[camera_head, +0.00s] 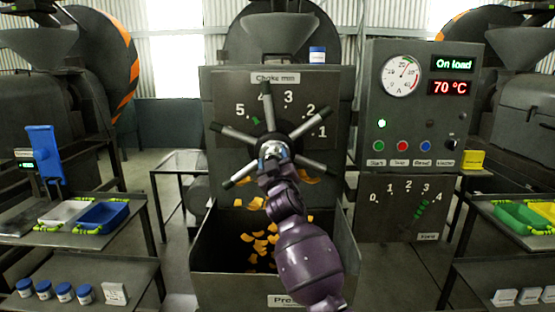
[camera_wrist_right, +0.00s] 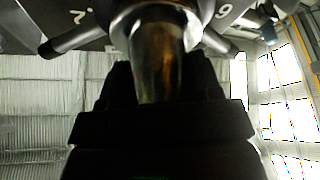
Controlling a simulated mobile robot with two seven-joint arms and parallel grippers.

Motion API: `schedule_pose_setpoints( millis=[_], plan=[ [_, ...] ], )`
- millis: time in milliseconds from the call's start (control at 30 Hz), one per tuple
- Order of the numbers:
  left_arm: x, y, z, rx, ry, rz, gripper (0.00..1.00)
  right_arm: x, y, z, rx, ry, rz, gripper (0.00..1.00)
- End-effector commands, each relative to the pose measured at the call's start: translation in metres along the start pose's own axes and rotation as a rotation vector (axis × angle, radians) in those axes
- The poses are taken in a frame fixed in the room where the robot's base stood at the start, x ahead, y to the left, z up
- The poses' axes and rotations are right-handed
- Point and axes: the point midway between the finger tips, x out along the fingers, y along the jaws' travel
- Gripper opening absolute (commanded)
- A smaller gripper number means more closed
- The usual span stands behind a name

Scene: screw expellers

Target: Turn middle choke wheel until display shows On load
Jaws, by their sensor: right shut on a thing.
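One spoke points up near the 4, and a green mark shows near the 5. The display (camera_head: 453,64) on the right panel reads On load in green. My right gripper (camera_head: 272,154) is at the wheel's hub, shut on a shiny metal part of the wheel. In the right wrist view its dark fingers (camera_wrist_right: 160,85) stand either side of that rounded part. My left gripper is not in view.
An open bin (camera_head: 205,258) below the wheel holds orange pieces. A control panel (camera_head: 410,100) with a gauge, buttons and a 70 °C readout stands to the right. Side tables with trays, such as the blue tray (camera_head: 103,215) and green tray (camera_head: 520,216), flank the machine.

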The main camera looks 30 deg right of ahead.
Motion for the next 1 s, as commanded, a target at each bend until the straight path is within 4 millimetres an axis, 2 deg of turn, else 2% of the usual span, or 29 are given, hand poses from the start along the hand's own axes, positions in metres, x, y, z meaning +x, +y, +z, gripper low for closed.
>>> schedule_pose_setpoints(
  millis=[100,300,833,867,1000],
  plan=[
    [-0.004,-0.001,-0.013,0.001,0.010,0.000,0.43,0.001,0.001,-0.003,-0.041,0.002,-0.019,0.16],
    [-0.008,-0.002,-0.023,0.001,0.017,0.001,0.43,0.001,0.000,-0.002,-0.092,0.002,-0.039,0.16],
    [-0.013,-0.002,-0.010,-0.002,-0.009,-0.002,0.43,0.000,-0.001,-0.001,-0.112,0.002,-0.048,0.16],
    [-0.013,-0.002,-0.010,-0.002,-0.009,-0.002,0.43,0.000,-0.001,-0.001,-0.112,0.002,-0.048,0.62],
    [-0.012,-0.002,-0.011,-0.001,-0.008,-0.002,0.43,0.000,-0.001,-0.001,-0.112,0.001,-0.048,0.83]
  ],
)
